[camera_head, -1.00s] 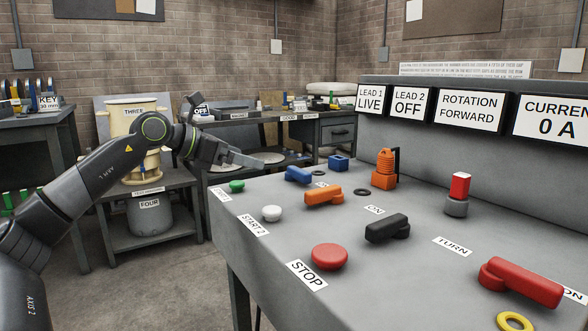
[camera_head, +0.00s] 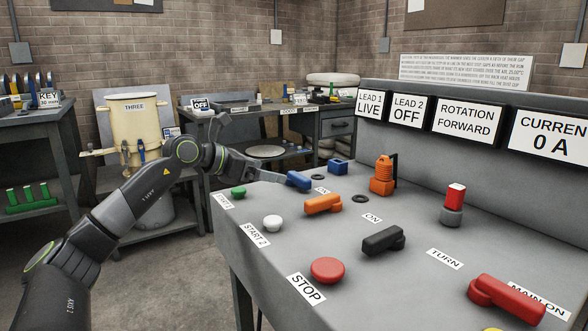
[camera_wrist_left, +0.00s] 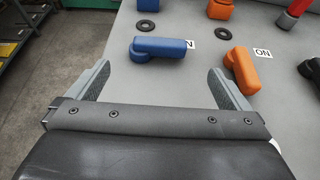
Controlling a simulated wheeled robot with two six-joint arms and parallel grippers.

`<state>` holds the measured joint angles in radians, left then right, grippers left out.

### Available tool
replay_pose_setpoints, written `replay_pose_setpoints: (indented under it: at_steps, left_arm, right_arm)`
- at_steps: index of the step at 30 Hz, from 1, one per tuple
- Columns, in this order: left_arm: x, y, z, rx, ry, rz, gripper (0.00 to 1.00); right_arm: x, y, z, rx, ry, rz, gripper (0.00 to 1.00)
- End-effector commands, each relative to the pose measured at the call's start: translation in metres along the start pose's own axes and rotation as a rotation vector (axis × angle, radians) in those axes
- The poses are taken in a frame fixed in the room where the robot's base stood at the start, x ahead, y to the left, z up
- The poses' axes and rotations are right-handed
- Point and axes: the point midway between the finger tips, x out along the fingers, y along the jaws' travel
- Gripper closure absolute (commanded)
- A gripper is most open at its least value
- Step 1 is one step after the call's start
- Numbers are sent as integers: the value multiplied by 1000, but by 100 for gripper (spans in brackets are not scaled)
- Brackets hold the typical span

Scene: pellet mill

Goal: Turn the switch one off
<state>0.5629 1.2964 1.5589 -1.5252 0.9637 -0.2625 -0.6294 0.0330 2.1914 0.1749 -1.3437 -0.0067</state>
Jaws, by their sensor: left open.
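The blue rotary switch (camera_head: 298,180) is on the grey desk's far left part. In the left wrist view, the blue switch (camera_wrist_left: 160,47) has its bar pointing right at a partly covered label (camera_wrist_left: 190,44). An orange rotary switch (camera_head: 322,204) sits nearer, and a black one (camera_head: 384,240) nearer still. No "one" marking is readable on any of them. My left gripper (camera_head: 284,183) reaches in from the left beside the blue switch. Its fingers (camera_wrist_left: 162,84) are open and empty, with the blue switch ahead between their lines, apart from them. My right gripper is out of view.
Close by are the green button (camera_head: 238,192), white button (camera_head: 272,223) and red stop button (camera_head: 327,270). Behind stand a blue block (camera_head: 338,166) and an orange padlock-like piece (camera_head: 383,176). A red switch (camera_head: 506,297) is at right. The display panels (camera_head: 465,118) line the back.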

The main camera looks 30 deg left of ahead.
Motion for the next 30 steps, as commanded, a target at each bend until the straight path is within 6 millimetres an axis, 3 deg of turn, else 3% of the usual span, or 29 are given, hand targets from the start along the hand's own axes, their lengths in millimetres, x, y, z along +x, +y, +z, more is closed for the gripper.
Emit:
replay_pose_setpoints:
  at_steps: [18,30]
  left_arm:
    - [82,-1,1,-3,-3,-1,0]
    - [98,0,0,0,0,0,0]
  right_arm:
    - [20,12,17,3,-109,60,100]
    - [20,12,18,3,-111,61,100]
